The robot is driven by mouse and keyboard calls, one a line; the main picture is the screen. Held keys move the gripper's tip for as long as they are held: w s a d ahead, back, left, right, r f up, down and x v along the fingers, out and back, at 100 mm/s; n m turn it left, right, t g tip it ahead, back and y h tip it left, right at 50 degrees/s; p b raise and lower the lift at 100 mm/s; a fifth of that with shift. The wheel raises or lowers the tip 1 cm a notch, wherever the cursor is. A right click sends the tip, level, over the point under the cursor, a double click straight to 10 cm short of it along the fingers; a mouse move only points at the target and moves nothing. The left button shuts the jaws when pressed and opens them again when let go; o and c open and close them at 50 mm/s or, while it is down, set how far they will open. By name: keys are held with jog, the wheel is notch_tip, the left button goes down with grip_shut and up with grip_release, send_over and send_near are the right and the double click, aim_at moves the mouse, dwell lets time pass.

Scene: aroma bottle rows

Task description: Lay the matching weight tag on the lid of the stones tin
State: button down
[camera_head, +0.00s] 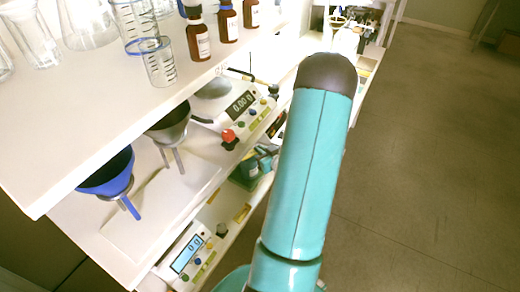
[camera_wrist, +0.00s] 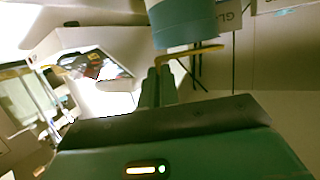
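I cannot make out the weight tag or the stones tin for certain in either view. In the wrist view, the two dark green fingers of my gripper (camera_wrist: 158,85) stand side by side with almost no gap. A thin yellow curved strip (camera_wrist: 185,57) shows just past the fingertips, and I cannot tell whether it touches them. A large teal and grey rounded body (camera_wrist: 185,25) is close above the fingers, cut off by the top edge. In the head view my arm hides part of the shelving, and my gripper is out of sight.
In the head view, a white upper shelf (camera_head: 80,110) holds glassware and brown bottles (camera_head: 198,40). Below are a blue funnel (camera_head: 108,175), a scale (camera_head: 225,100), a red-topped item (camera_head: 229,136), and a lower scale (camera_head: 185,255). Open floor (camera_head: 430,170) lies to the right.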

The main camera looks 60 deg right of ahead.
jog(key=shift+f, duration=0.4)
jog(key=c, duration=1.6)
grip_release()
jog(key=shift+w, duration=0.1)
jog(key=shift+c, duration=0.2)
jog(key=r+v, duration=0.1)
jog(key=v, duration=1.1)
